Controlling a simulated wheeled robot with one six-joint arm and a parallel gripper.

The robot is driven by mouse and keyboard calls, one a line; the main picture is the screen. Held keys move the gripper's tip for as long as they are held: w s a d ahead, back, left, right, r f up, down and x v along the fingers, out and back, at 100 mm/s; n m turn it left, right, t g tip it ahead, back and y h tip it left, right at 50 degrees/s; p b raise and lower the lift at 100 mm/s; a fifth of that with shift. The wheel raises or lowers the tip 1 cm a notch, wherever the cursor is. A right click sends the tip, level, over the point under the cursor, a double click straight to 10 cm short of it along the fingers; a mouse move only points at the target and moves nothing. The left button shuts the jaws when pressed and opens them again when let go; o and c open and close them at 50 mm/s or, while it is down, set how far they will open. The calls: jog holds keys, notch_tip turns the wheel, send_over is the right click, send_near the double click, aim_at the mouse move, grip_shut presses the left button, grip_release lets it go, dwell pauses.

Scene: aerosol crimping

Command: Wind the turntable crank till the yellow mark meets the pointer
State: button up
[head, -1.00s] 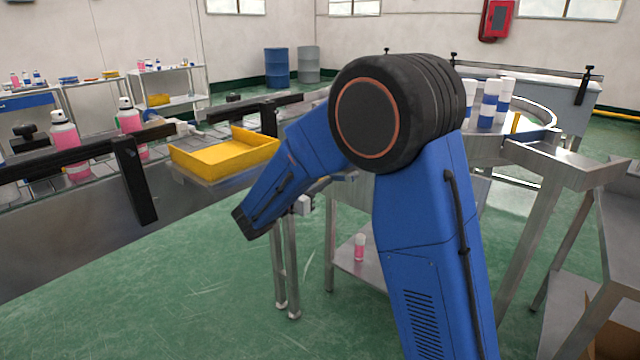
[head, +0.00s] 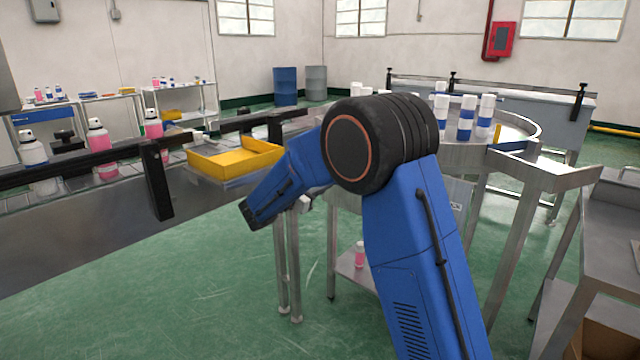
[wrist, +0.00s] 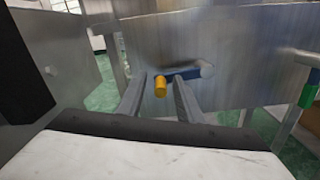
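The crank shows in the wrist view as a blue arm (wrist: 184,73) with a yellow knob (wrist: 160,86), in front of a grey metal panel. My gripper (wrist: 158,79) is open, one finger on each side of the knob, with visible gaps; I see no contact. The turntable (head: 536,124) stands at the right in the head view, with several white-and-blue cans (head: 466,118) on it. A yellow mark (head: 497,133) shows at its near rim. I cannot make out the pointer.
A conveyor (head: 90,235) with pink and white cans runs along the left, a yellow tray (head: 235,161) at its end. A metal bench (head: 612,215) stands at the right. A pink can (head: 360,254) sits on a low shelf. Green floor is open in front.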

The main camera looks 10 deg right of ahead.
jog(key=shift+s+a, duration=0.1)
jog(key=v, duration=1.7)
